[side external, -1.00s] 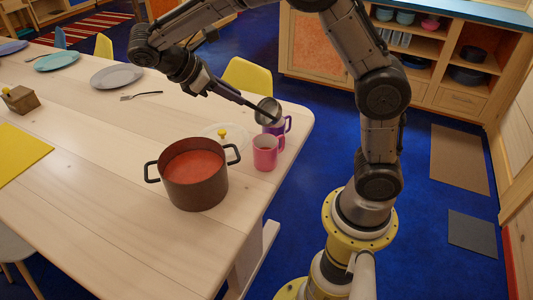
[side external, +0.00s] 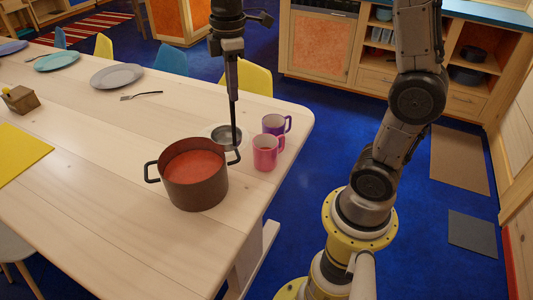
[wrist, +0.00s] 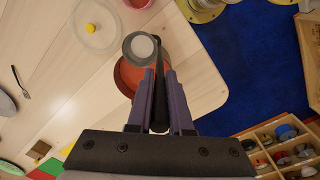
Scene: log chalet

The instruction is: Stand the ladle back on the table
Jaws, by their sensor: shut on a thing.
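The ladle has a dark handle and a grey metal bowl (side external: 225,135). My gripper (side external: 231,92) is shut on the handle, pointing down, above the right end of the table (side external: 110,200). The ladle hangs upright with its bowl at the bottom, between the pot and the mugs in the side view. I cannot tell whether the bowl touches the table. In the wrist view the ladle bowl (wrist: 142,46) shows beyond my fingers (wrist: 160,75) and covers part of the pot.
A brown pot (side external: 196,193) of red soup stands close by. A pink mug (side external: 265,155) and a purple mug (side external: 275,124) stand to the right. The wrist view shows a clear lid with a yellow knob (wrist: 90,28). Bare tabletop lies left of the pot.

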